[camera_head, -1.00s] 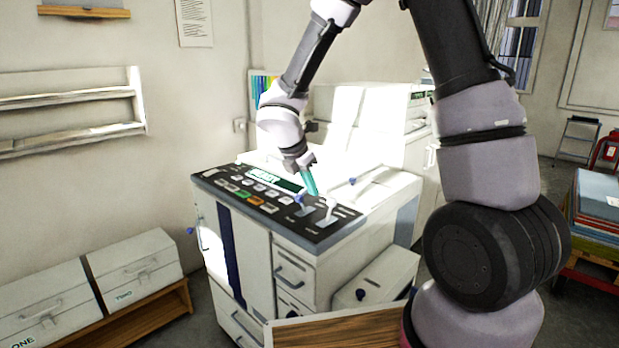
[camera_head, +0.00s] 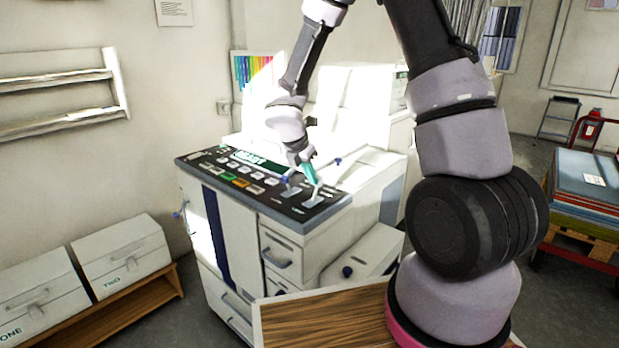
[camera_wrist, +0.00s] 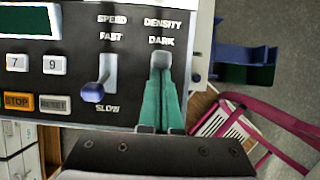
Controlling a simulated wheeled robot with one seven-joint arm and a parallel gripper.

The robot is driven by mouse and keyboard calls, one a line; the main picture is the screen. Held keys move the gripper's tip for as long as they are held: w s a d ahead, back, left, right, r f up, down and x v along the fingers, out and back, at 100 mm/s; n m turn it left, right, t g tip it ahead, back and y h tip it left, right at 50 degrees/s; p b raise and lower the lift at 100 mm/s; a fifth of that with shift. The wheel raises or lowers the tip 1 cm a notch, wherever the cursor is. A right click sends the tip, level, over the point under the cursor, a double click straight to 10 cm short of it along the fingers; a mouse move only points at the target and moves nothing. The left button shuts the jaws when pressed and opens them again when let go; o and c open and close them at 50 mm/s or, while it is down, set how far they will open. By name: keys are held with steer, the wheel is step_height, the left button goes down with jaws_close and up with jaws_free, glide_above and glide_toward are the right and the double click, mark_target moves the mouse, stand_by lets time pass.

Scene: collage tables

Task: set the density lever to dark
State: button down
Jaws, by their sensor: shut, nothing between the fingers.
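The density lever's grey mount (camera_wrist: 160,61) shows just below the word DARK in the wrist view. The rest of that lever and any label below it are hidden behind my fingers, so I cannot tell its setting. My gripper (camera_wrist: 163,82) has teal fingers, shut and empty, with their tips at the lower edge of the grey mount. Whether they touch the lever is unclear. In the head view my gripper (camera_head: 314,181) points down at the right end of the dark control panel (camera_head: 262,202).
The speed lever (camera_wrist: 88,145), with a blue knob toward SLOW, is just left of my fingers. Buttons, including an orange STOP (camera_wrist: 17,101), lie further left. A brown wooden top (camera_head: 325,318) stands in front of the machine, and stacked coloured sheets (camera_head: 585,205) stand at right.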

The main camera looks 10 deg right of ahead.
steer(key=shift+w+d, duration=0.35)
steer(key=shift+d, duration=0.25)
